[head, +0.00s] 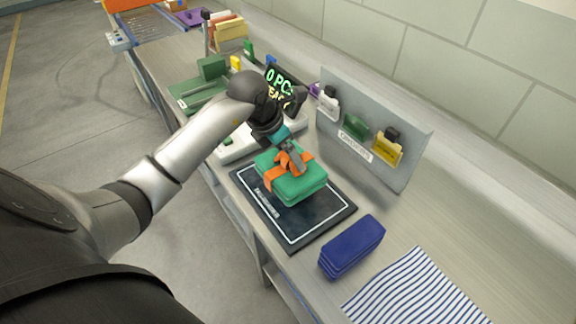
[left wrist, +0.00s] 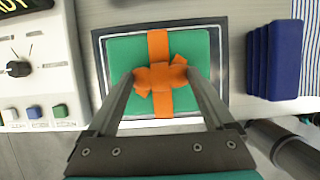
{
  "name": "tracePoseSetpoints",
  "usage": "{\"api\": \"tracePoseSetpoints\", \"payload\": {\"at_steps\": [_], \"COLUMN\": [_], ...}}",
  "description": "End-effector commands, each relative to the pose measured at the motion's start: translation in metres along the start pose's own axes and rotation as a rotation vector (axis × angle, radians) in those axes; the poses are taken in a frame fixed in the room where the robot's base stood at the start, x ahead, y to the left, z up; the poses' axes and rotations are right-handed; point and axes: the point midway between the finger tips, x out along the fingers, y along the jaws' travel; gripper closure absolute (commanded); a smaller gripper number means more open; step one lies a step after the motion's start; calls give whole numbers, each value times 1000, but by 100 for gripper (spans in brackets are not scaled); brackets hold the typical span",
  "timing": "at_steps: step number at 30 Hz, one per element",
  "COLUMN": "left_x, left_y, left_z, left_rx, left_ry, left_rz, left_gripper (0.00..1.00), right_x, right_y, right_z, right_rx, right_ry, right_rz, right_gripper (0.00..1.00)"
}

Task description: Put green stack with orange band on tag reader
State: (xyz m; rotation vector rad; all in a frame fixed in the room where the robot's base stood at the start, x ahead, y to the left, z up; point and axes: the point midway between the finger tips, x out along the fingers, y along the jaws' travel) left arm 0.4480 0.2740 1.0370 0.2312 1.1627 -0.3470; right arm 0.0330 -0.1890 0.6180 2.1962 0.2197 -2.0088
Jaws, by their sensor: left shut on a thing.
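The green stack with its orange band and bow (head: 300,187) is over the dark tag reader (head: 325,215), which has a white border line. Whether the stack rests on the reader or hangs just above it, I cannot tell. My left gripper (head: 291,160) is shut on the orange bow at the top of the stack. In the left wrist view the fingers (left wrist: 163,80) are on both sides of the bow, with the green stack (left wrist: 190,48) below and the tag reader's edge (left wrist: 222,60) around it. My right gripper is not in view.
A blue stack (head: 352,247) stands right of the reader, near a striped cloth (head: 415,292). A grey panel with tags (head: 375,125) stands behind. A white device with a display and knob (left wrist: 40,65) is to the left. Green items (head: 198,92) lie farther left.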

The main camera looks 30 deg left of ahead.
Motion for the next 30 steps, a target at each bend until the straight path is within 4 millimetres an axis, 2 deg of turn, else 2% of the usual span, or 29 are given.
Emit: {"api": "tracePoseSetpoints", "payload": {"at_steps": [5,12,23,24,27,30], "left_x": [10,41,45,45,45,45], "left_y": [0,0,1,0,0,0], "left_z": [-3,-16,-18,-19,-18,-18], "left_rx": [-1,-2,1,1,0,0], "left_ry": [-3,-3,-3,0,0,0], "left_rz": [0,1,3,1,1,1], "left_gripper": [100,100,100,10,0,0], "right_x": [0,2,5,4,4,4], "right_y": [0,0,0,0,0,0], "right_z": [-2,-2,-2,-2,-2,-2], "right_rx": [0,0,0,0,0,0], "right_ry": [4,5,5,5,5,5], "right_rz": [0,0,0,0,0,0], "right_gripper": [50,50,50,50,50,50]}}
